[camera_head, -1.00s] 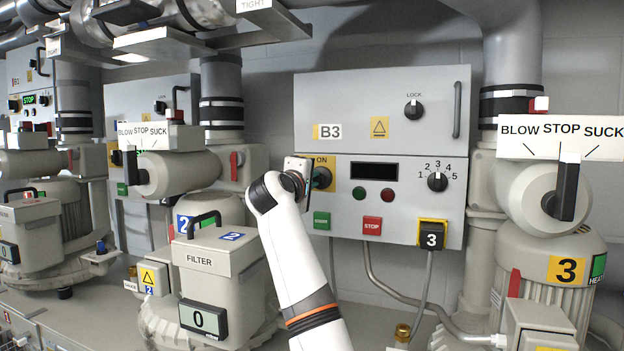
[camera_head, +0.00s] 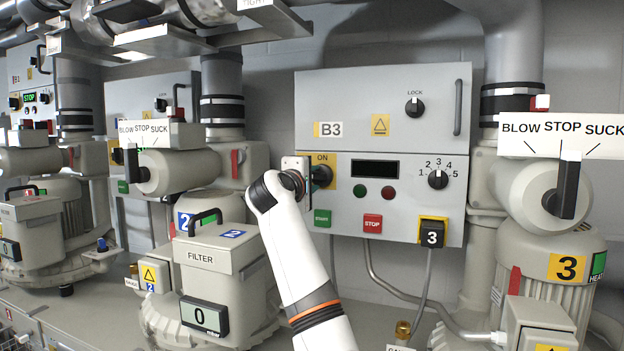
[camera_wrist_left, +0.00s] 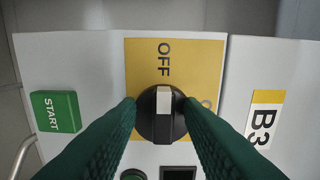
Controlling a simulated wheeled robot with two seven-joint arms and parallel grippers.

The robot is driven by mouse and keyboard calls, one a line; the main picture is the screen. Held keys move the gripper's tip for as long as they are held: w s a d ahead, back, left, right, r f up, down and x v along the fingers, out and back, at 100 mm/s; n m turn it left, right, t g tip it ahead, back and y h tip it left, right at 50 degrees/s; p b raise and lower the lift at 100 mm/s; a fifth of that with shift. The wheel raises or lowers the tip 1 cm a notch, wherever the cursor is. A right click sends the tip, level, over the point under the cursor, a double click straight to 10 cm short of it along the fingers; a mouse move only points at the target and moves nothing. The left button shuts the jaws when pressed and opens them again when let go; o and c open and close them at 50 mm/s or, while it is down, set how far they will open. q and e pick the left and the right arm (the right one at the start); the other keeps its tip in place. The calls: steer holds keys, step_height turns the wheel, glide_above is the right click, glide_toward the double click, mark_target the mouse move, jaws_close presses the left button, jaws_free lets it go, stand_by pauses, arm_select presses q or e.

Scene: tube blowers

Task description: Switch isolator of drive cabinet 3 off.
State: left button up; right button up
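The isolator knob (camera_wrist_left: 163,115) of cabinet B3 (camera_head: 385,110) is black and round with a raised grip bar on a yellow plate (camera_wrist_left: 197,62). In the left wrist view its white mark points up at the word OFF. The start of ON shows to the right. In the head view part of the knob (camera_head: 324,176) shows beside my left wrist, and OFF is hidden. My left gripper (camera_wrist_left: 160,112) has green fingers on either side of the knob, with dark gaps between them and the grip bar. It looks open. My right gripper is not in view.
The cabinet's display (camera_head: 375,169) is dark. A green START button (camera_head: 322,217), a red STOP button (camera_head: 372,221) and a LOCK knob (camera_head: 414,107) are nearby. Blower 3 (camera_head: 545,255) stands at the right. The filter box (camera_head: 215,250) of unit 2 is left of my arm.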

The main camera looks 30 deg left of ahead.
arm_select(q)
steer(key=shift+s+d+f+b, duration=0.1)
steer(key=shift+s+d+b, duration=0.05)
steer(key=shift+s+b, duration=0.35)
steer(key=b+v, duration=0.6)
steer(key=v, duration=0.5)
